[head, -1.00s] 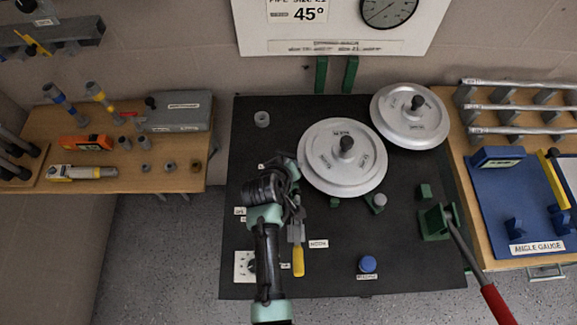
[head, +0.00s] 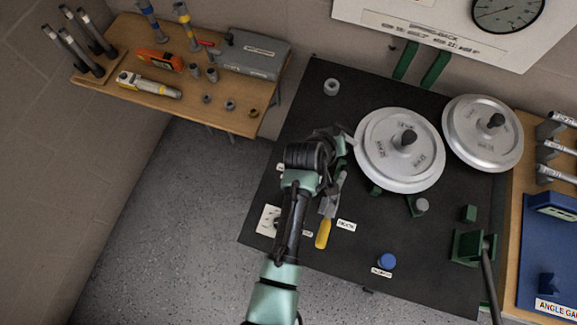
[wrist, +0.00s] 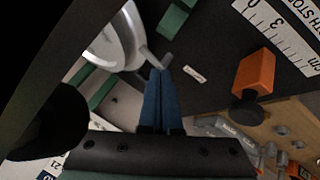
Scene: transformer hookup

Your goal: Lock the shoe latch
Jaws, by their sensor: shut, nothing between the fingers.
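No part is readably labelled as the shoe latch. A grey lever with a yellow grip (head: 324,232) lies on the black bench top just below my gripper, partly hidden by my wrist; I cannot tell if it is the latch. My gripper (wrist: 159,72) shows in the wrist view as two blue fingers pressed together, empty. Its tips appear close to a small grey peg (wrist: 166,60) beside the large silver disc (wrist: 118,42); contact is unclear. In the head view my gripper (head: 346,140) is at the left edge of that disc (head: 385,165), largely hidden by my wrist.
A second silver disc (head: 470,120) stands right. Green blocks (head: 468,213), a green bracket (head: 466,247) with a long bar, and a blue knob (head: 387,261) are also on the bench. In the wrist view an orange block (wrist: 257,70) sits beside a ruler (wrist: 278,32).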

